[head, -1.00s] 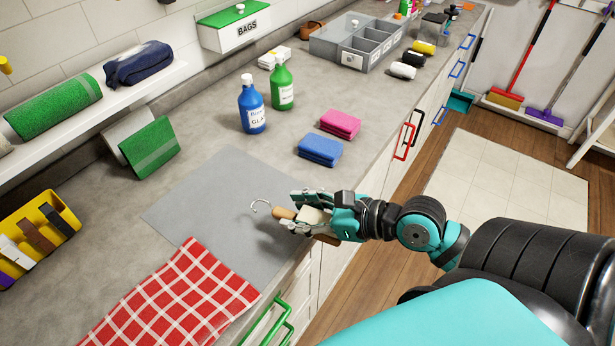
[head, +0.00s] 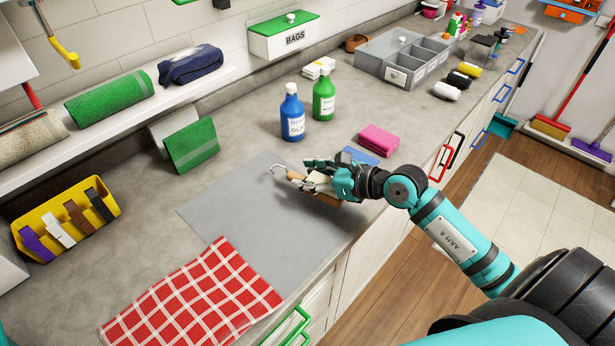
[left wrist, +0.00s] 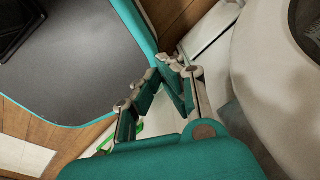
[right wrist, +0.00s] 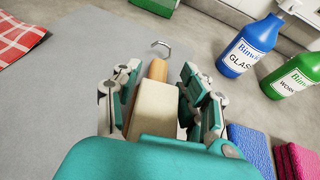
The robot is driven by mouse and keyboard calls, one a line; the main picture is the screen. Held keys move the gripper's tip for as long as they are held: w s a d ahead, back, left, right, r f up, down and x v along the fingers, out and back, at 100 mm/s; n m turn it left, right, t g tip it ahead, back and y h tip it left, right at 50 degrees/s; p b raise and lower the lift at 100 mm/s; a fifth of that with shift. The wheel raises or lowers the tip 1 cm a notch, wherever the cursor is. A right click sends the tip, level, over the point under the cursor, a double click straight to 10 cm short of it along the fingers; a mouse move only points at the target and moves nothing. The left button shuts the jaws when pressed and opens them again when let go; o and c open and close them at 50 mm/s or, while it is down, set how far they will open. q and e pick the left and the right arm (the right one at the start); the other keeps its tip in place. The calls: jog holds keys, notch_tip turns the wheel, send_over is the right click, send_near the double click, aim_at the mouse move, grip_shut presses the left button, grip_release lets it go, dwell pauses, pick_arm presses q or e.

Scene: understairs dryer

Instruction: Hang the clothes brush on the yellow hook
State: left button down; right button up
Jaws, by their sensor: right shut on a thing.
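The clothes brush has a wooden handle, a pale block body and a metal hook at its end. My right gripper (head: 318,178) is shut on the brush (head: 296,176) and holds it over the grey mat (head: 235,215). In the right wrist view the brush (right wrist: 155,105) lies between the fingers, its metal hook pointing away. The yellow hook (head: 64,50) is at the upper left of the head view, above the shelf. My left gripper (left wrist: 160,85) shows only in its wrist view, with its fingertips close together; whether they meet is unclear.
A red checked cloth (head: 195,305) lies at the mat's front. Blue (head: 292,115) and green (head: 324,97) bottles stand behind the mat. A yellow holder (head: 65,222) is at the left. Rolled towels (head: 110,97) lie on the shelf (head: 140,110) below the yellow hook.

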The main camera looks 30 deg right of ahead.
aim_at(307, 178)
jog(key=shift+w+d, duration=0.25)
jog(key=shift+w, duration=0.8)
notch_tip(307, 178, down, 2)
jog(key=shift+s+f+p, duration=0.1)
jog(key=shift+p, duration=0.2)
jog(key=shift+f+p, duration=0.25)
jog(key=shift+p, duration=0.1)
jog(key=shift+f, duration=0.25)
jog(key=shift+f, duration=0.25)
jog(key=o, duration=1.2)
jog(key=shift+r, duration=0.1)
